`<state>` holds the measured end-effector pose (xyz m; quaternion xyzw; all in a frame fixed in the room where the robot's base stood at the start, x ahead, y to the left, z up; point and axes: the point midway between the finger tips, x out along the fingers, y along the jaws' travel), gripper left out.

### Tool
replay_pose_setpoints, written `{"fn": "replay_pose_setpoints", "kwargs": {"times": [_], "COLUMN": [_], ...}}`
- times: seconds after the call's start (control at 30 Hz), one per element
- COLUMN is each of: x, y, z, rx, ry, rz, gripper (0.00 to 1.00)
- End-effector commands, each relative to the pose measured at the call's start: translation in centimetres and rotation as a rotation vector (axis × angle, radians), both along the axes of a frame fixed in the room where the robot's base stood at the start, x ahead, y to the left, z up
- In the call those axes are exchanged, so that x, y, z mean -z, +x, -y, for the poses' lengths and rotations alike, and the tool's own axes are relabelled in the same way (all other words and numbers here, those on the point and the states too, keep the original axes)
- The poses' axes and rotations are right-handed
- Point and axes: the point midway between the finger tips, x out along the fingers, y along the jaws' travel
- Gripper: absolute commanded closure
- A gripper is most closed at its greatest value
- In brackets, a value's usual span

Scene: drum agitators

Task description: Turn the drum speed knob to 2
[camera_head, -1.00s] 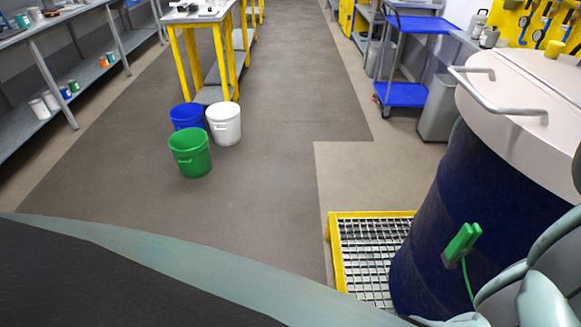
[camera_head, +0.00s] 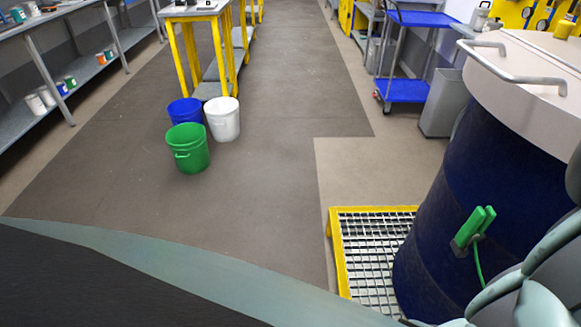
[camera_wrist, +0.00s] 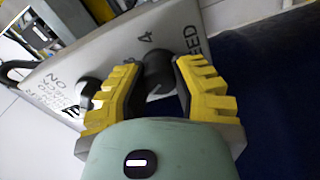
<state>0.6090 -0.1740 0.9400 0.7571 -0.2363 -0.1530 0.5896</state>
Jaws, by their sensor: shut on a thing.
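In the wrist view, my gripper (camera_wrist: 159,76) has its two yellow ribbed fingers around a dark round knob (camera_wrist: 157,66) on a grey panel (camera_wrist: 115,50). The number 4 and part of the word SPEED are printed beside this knob. The fingers partly cover the knob, and I cannot read its setting. The number 2 is not visible. A second dark knob (camera_wrist: 88,91) sits to the left, partly behind the left finger. The head view does not show the panel or my gripper.
Green (camera_head: 188,150), blue (camera_head: 183,110) and white (camera_head: 222,120) buckets stand on the floor. The middle floor is clear.

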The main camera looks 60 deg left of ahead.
Motion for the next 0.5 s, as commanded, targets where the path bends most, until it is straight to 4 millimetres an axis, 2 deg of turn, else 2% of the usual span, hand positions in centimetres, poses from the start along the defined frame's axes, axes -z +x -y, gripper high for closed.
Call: {"fn": "replay_pose_setpoints", "kwargs": {"times": [0.33, 0.37, 0.5], "x": [0.27, 0.27, 0.22], "y": [0.08, 0.08, 0.08], "z": [-0.22, -0.22, -0.20], "rx": [-0.005, -0.005, -0.005], "ry": [0.002, 0.002, 0.002], "rz": [-0.008, -0.008, -0.006], "gripper": [1.00, 0.70, 0.56]}}
